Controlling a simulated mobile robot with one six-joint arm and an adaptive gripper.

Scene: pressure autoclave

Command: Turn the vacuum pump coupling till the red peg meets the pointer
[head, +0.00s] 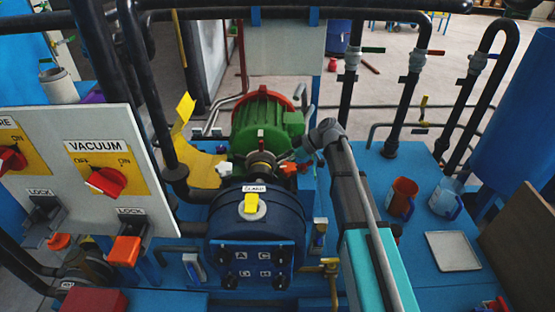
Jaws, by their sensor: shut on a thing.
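The vacuum pump coupling (261,166) sits between the green motor (266,122) and the dark blue pump body (257,230). Pale pegs stick out at its left and right sides. A small orange-red piece (303,168) shows at the right side, perhaps the red peg; it is too small to be sure. A yellow piece (251,204), possibly the pointer, stands on the pump body below the coupling. My gripper (291,160) reaches in from the right and is shut at the coupling's right side. Its fingertips are small and partly hidden.
A yellow guard (203,165) stands open left of the coupling. The vacuum panel (90,165) with its red knob (105,181) is at left. Dark pipes rise around the pump.

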